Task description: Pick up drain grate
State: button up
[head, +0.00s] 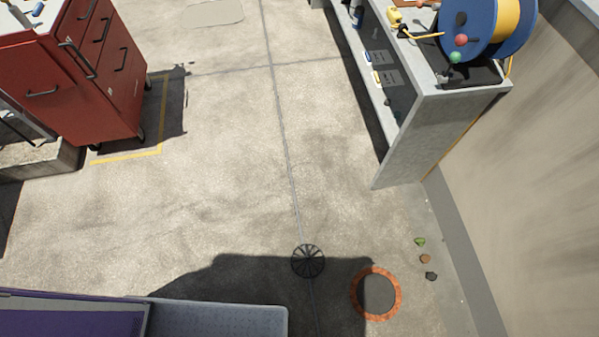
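The drain grate (308,261), a dark round grate with radial spokes, lies on the concrete floor at the bottom middle of the head view. It sits on a floor seam, at the edge of a dark shadow. To its right and a little nearer is an orange-red ring (356,293) around a dark round centre, apart from the grate. I cannot tell whether that centre is an opening or a cover. My gripper is not in view.
A red drawer cabinet (95,75) on casters stands at upper left. A grey shelf unit (424,140) with a blue and yellow reel (490,25) on top stands at upper right. Small bits (425,259) lie near the right wall (520,180). The middle floor is clear.

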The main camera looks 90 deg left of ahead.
aim_at(308, 257)
jog(key=k+u, duration=0.65)
jog(key=k+j+u, duration=0.1)
jog(key=k, duration=0.4)
jog(key=k+j, duration=0.3)
jog(key=k, duration=0.2)
jog(key=k+j+u, duration=0.15)
jog(key=k, duration=0.35)
jog(key=j, duration=0.2)
jog(key=i+j, duration=0.2)
jog(key=i, duration=0.3)
jog(key=i+j, duration=0.2)
jog(key=i, duration=0.3)
jog(key=i+j, duration=0.2)
jog(key=i, duration=0.3)
jog(key=i+j, duration=0.2)
jog(key=i, duration=0.3)
